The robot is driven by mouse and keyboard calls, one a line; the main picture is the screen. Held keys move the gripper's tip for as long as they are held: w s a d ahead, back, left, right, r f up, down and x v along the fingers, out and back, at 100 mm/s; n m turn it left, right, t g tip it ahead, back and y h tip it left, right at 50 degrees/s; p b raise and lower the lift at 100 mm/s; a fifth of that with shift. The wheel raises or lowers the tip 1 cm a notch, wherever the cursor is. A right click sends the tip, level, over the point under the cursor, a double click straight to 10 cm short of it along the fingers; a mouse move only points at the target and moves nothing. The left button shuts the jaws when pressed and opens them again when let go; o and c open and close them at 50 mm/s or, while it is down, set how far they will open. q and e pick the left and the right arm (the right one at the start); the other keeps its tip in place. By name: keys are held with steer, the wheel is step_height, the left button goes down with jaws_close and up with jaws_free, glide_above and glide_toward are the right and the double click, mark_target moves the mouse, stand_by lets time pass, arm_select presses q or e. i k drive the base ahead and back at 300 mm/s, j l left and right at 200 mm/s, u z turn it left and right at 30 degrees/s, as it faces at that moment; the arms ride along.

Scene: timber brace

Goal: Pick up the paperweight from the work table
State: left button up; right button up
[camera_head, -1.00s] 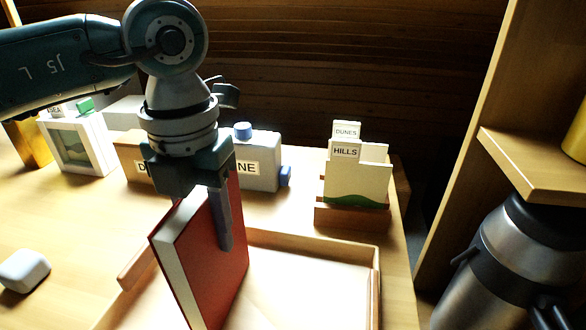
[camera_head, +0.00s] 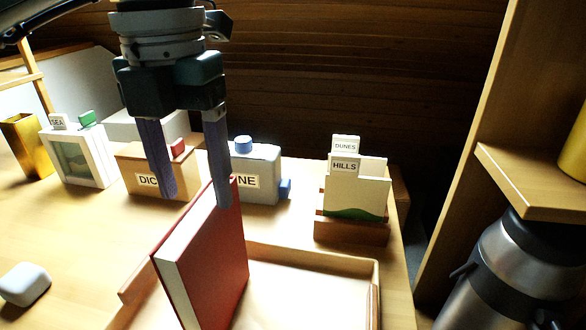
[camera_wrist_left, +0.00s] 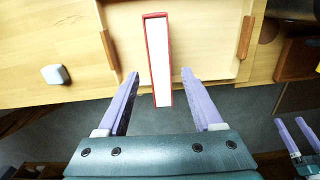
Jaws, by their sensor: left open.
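The likely paperweight is a pale grey rounded block (camera_head: 24,284) on the work table (camera_head: 75,235) at the left. It also shows left of the book in the left wrist view (camera_wrist_left: 54,74). My left gripper (camera_head: 193,195) is open and empty, its fingertips around the top of a red book (camera_head: 213,258), right of the block and well apart from it. The book stands upright in a shallow wooden tray (camera_head: 318,262). In the left wrist view, the book lies beyond and between the spread fingers (camera_wrist_left: 160,75). My right gripper (camera_wrist_left: 298,136) shows at that view's right edge, fingers apart.
Behind stand a gold cup (camera_head: 27,147), a white frame (camera_head: 78,157), a labelled wooden box (camera_head: 130,160), a grey block with blue knobs (camera_head: 262,170) and a card holder (camera_head: 352,230). A metal flask (camera_head: 510,270) stands at right. Table around the pale block is clear.

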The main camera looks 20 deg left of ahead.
mark_target(27, 281)
steer(key=u, duration=2.25)
